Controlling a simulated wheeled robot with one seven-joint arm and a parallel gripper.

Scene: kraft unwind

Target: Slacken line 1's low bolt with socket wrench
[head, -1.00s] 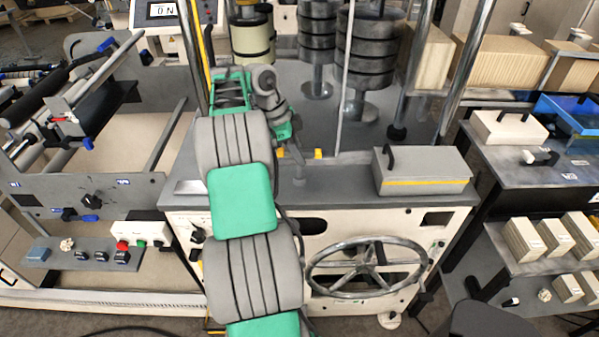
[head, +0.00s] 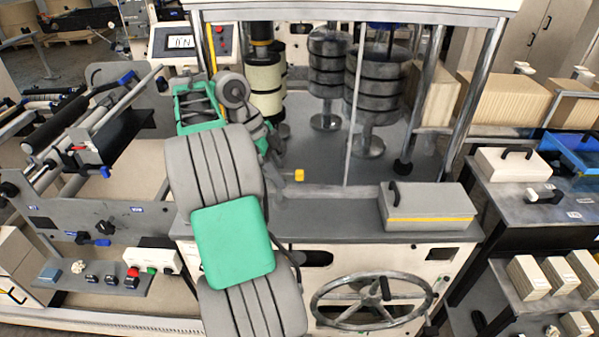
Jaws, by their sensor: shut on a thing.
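My gripper (head: 277,172) is at the end of my grey and green arm, low over the back of the grey bench top (head: 330,222). It is small and partly hidden by my arm. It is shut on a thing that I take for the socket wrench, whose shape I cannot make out. A small yellow block (head: 299,175) shows just right of the gripper. I cannot pick out line 1's low bolt, nor tell whether the tool touches anything.
A grey case with a yellow stripe (head: 430,207) sits on the bench's right end. A large handwheel (head: 372,302) is on the front below. Upright stacks of dark discs (head: 378,85) stand behind. A roller machine (head: 95,150) is at left, and shelves with boxes are at right.

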